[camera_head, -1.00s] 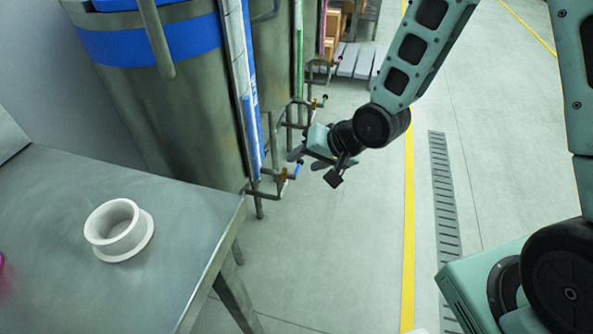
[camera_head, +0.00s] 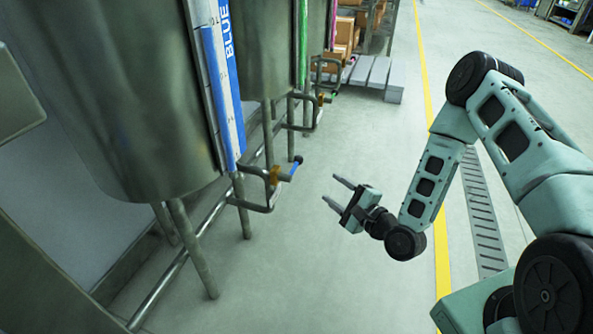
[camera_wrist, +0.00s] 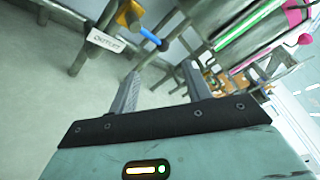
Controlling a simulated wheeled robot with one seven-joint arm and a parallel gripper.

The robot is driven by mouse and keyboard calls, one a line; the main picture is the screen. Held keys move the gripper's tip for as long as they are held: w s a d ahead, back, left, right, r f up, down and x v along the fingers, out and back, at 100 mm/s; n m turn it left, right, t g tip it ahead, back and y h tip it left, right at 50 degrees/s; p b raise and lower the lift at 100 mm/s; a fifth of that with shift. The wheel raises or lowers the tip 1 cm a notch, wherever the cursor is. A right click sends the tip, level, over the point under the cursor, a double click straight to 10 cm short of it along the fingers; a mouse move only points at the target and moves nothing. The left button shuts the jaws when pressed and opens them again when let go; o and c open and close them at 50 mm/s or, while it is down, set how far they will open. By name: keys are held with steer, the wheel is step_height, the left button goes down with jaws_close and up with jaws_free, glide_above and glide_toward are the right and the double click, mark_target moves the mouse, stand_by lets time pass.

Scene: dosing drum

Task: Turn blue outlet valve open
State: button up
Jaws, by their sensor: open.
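The blue outlet valve has a blue lever handle (camera_head: 290,170) with a dark end and a brass body (camera_head: 274,175). It sits on a pipe at the foot of the steel drum marked BLUE (camera_head: 135,90). My gripper (camera_head: 338,190) is open and empty, to the right of the handle and apart from it, pointing toward the drums. In the wrist view the blue handle (camera_wrist: 153,39) lies ahead beyond the open fingers (camera_wrist: 160,85), beside a white OUTPUT tag (camera_wrist: 104,41).
A second drum (camera_head: 265,50) stands behind, with a green strip and its own outlet valve (camera_head: 325,98). Steel legs and pipes (camera_head: 190,250) stand beneath the drums. A pallet (camera_head: 378,75) and boxes lie farther back. The floor around my gripper is clear.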

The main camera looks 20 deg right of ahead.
mark_target(301, 163)
steer(key=shift+m+t, duration=0.3)
steer(key=shift+m, duration=0.2)
steer(key=b+x, duration=0.2)
steer(key=x, duration=0.3)
steer(key=f+b+x, duration=0.1)
steer(key=b+x, duration=0.1)
steer(key=x, duration=0.3)
steer(key=d+b+x, duration=0.1)
steer(key=b+x, duration=0.1)
steer(key=x, duration=0.3)
steer(key=shift+w+a+f, duration=0.1)
steer(key=shift+w+f, duration=0.2)
steer(key=shift+w, duration=0.25)
steer(key=shift+b+x, duration=0.45)
steer(key=shift+x, duration=0.3)
steer(key=shift+r, duration=0.1)
steer(key=shift+c, duration=0.3)
jaws_close()
